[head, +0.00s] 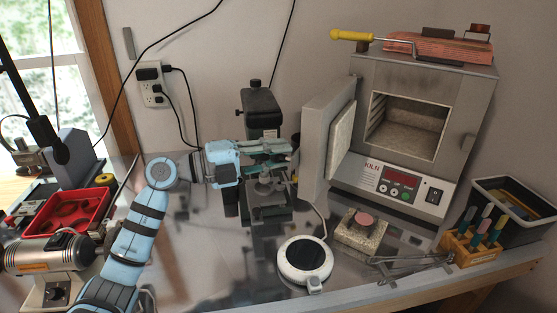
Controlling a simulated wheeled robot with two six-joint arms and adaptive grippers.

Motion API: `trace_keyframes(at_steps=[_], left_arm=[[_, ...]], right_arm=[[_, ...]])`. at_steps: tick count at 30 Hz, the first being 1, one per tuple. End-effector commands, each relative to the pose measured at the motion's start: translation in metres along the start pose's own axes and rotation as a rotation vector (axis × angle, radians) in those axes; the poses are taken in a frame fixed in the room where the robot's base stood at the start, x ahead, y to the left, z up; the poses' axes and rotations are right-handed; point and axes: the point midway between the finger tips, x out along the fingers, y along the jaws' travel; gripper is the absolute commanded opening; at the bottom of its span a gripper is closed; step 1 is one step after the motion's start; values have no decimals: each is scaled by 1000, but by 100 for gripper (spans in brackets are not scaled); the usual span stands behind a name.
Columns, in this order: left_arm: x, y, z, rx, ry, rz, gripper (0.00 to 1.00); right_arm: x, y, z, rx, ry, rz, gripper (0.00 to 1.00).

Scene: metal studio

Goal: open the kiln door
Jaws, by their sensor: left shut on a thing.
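The grey kiln (384,85) stands at the back right of the bench. Its door (316,120) is swung open to the left, its pale inner lining (342,140) facing the chamber. The chamber (408,125) is exposed and looks empty. My left gripper (288,147) is at the outer side of the door, shut on what appears to be the door's handle. The handle itself is hidden by the fingers. My right gripper is not in view.
A dark press-like tool (261,108) stands close behind my left gripper. A round white device (304,261) and a stone block (361,231) lie in front of the kiln. A yellow-handled tool (350,35) rests on top. Tongs (408,263) lie near the front edge.

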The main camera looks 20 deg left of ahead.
Motion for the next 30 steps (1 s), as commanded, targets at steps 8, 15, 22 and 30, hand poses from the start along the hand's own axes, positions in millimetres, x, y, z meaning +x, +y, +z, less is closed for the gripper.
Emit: trace_keyframes(at_steps=[8, 15, 22, 30], left_arm=[[-2, 2, 0, -2, -1, 6, 44], [-2, 1, 0, -1, -4, 4, 44], [-26, 2, 2, 2, -7, 9, 44], [-100, 4, 2, -1, -6, 16, 44]], right_arm=[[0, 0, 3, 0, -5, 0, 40], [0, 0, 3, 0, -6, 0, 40], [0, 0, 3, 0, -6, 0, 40], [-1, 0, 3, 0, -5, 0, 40]])
